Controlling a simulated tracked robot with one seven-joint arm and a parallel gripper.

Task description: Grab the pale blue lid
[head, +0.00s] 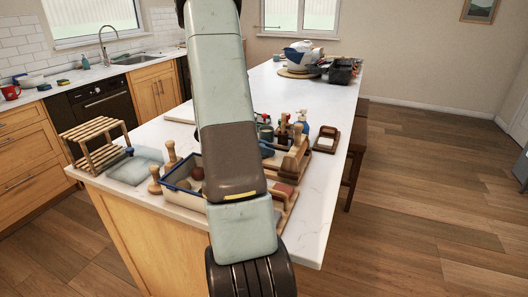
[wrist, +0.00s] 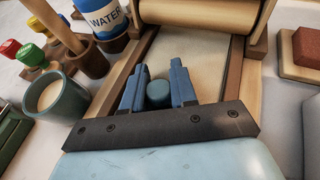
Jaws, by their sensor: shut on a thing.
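In the wrist view, my gripper (wrist: 158,90) has its two blue fingers closed on a small round blue piece, the pale blue lid (wrist: 158,95). The piece sits between the fingertips, in front of the dark mounting bar. Only its rounded end shows; the rest is hidden by the bar. It is over the beige bed of a wooden frame, and I cannot tell whether it touches the bed. In the head view, my arm blocks the view of the gripper and the lid.
A wooden roller (wrist: 200,12) lies beyond the fingers. A red block (wrist: 306,47) is right. The counter (head: 328,195) has a blue-rimmed box (head: 184,184) and wooden rack (head: 94,143); its right strip is clear.

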